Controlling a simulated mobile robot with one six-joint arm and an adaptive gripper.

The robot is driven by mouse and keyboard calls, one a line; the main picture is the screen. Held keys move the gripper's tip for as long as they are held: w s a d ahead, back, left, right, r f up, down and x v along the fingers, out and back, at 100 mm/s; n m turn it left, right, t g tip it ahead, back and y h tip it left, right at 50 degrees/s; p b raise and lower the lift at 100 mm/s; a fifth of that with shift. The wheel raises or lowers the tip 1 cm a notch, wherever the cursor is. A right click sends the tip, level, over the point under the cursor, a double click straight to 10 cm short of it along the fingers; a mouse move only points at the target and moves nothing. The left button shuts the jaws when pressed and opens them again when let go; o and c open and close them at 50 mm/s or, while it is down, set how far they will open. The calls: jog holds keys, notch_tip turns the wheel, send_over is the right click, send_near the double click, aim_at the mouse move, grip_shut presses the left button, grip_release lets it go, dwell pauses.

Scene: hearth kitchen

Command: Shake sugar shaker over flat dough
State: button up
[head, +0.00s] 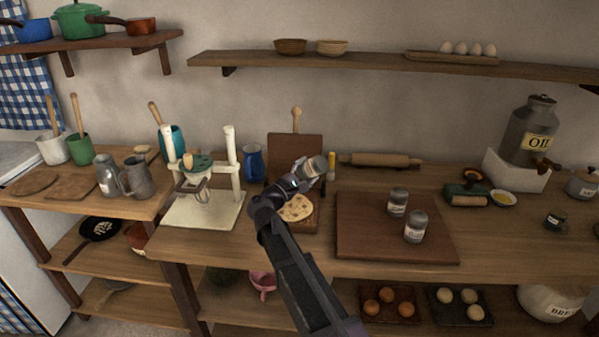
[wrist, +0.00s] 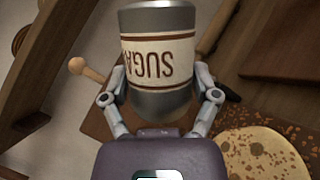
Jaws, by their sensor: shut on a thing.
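The sugar shaker (wrist: 160,62), a grey metal can with a cream label, fills the upper middle of the wrist view, its lettering upside down there. My gripper (wrist: 161,96) is shut on it, one finger on each side. In the head view, my gripper (head: 306,172) holds the tilted shaker (head: 318,164) above and slightly right of the flat dough. The flat dough (head: 296,209) is pale with brown spots and lies on a small wooden board, partly hidden by my arm. The dough also shows at lower right in the wrist view (wrist: 250,160).
Two grey labelled shakers (head: 398,202) (head: 415,227) stand on a large wooden board (head: 365,240) to the right. A rolling pin (head: 380,160) lies by the wall.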

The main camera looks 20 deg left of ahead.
jog(key=shift+w+d, duration=0.35)
jog(key=shift+w+a, duration=0.1)
jog(key=shift+a, duration=0.5)
jog(key=shift+d, duration=0.6)
jog(key=shift+w+a, duration=0.2)
jog(key=shift+a, duration=0.9)
jog(key=shift+w+a, duration=0.2)
jog(key=shift+a, duration=0.85)
